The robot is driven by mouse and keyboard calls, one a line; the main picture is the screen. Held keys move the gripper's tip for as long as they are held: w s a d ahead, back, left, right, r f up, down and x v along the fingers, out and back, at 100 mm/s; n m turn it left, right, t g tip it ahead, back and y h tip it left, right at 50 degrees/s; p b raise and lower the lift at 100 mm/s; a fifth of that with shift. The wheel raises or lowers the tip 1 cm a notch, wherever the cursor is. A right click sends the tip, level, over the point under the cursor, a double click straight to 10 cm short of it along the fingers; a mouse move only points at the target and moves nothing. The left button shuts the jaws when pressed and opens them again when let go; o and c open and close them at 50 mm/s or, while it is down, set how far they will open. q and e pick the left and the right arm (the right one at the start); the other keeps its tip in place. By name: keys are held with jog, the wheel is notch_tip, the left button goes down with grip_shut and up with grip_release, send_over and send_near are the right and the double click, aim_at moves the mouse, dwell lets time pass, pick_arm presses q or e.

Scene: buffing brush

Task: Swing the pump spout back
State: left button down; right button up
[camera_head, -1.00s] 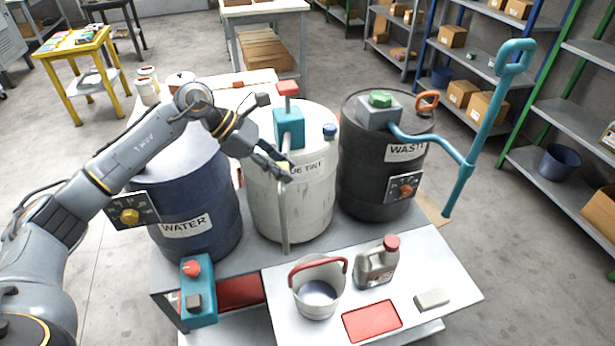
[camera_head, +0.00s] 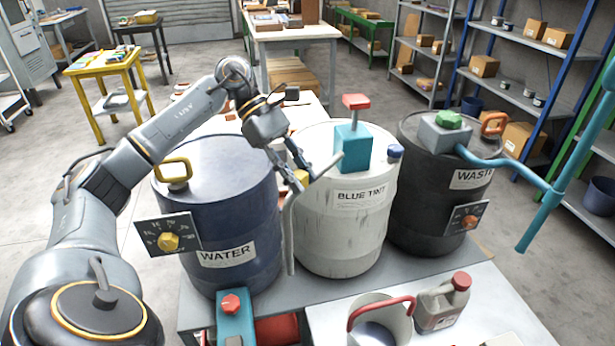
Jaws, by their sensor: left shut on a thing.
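The pump (camera_head: 352,148) is a teal block with a red top, standing on the white drum labelled BLUE TINT (camera_head: 345,220). Its grey spout (camera_head: 289,240) reaches out from the block to the left and bends down past the drum's left side, in the gap beside the WATER drum. My left gripper (camera_head: 301,182) is shut on the spout near its bend, where a small yellow patch shows. The fingers hide part of the bend. My right gripper is not in view.
The dark blue WATER drum (camera_head: 228,220) with a yellow-knobbed dial stands left, and the black WASTE drum (camera_head: 432,200) right. A teal lever (camera_head: 565,185) reaches out at right. A bucket (camera_head: 379,325) and a grey jug (camera_head: 441,305) stand on the front shelf.

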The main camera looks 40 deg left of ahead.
pick_arm(q)
jog(key=shift+a, duration=0.1)
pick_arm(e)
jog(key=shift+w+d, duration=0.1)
pick_arm(q)
jog(key=c, duration=1.1)
grip_release()
jog(key=shift+o, duration=0.3)
jog(key=shift+a, duration=0.1)
jog(key=shift+a+r, duration=0.15)
jog(key=shift+r, duration=0.1)
jog(key=v, duration=1.1)
jog(key=shift+a, duration=0.25)
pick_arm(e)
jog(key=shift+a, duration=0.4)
